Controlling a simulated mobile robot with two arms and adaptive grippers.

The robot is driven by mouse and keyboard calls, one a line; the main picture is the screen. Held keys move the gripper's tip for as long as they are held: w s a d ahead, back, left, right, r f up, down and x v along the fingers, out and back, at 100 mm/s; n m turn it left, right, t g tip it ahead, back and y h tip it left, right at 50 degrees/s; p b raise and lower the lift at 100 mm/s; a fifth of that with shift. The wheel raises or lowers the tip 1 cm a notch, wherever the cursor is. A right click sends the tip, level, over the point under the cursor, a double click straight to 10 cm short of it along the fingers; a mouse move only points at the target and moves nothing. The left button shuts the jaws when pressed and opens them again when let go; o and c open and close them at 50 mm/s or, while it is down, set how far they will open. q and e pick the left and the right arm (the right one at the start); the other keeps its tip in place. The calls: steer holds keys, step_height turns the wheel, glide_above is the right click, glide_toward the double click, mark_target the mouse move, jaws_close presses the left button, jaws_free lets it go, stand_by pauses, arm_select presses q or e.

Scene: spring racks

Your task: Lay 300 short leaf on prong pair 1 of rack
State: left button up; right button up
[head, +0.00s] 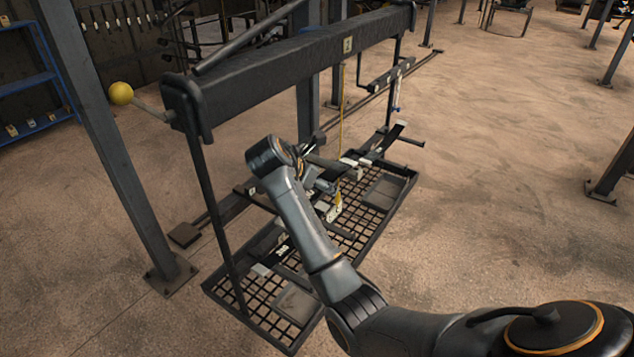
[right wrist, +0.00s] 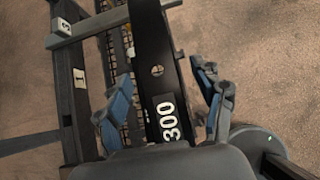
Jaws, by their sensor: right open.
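The 300 short leaf, a dark flat bar with a white "300" label (right wrist: 168,118), lies between the fingers of my right gripper (right wrist: 160,105) in the right wrist view. The gripper is open, with one blue-grey finger on each side of the leaf. A plate marked "1" (right wrist: 80,78) is to the left of the leaf, on dark rack bars. I cannot tell whether the leaf rests on prongs. In the head view my right gripper (head: 325,188) is over the rack's mesh tray (head: 240,310), partly hidden by my arm. My left gripper is out of view.
A heavy dark beam (head: 285,65) spans above the tray, with a yellow ball handle (head: 121,94) at its left end. A steel post (head: 105,150) stands left of the rack. A blue shelf (head: 35,80) is farther left. The floor on the right is open.

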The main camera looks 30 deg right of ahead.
steer(key=v, duration=1.2)
steer(key=shift+r, duration=0.1)
steer(key=shift+a, duration=0.15)
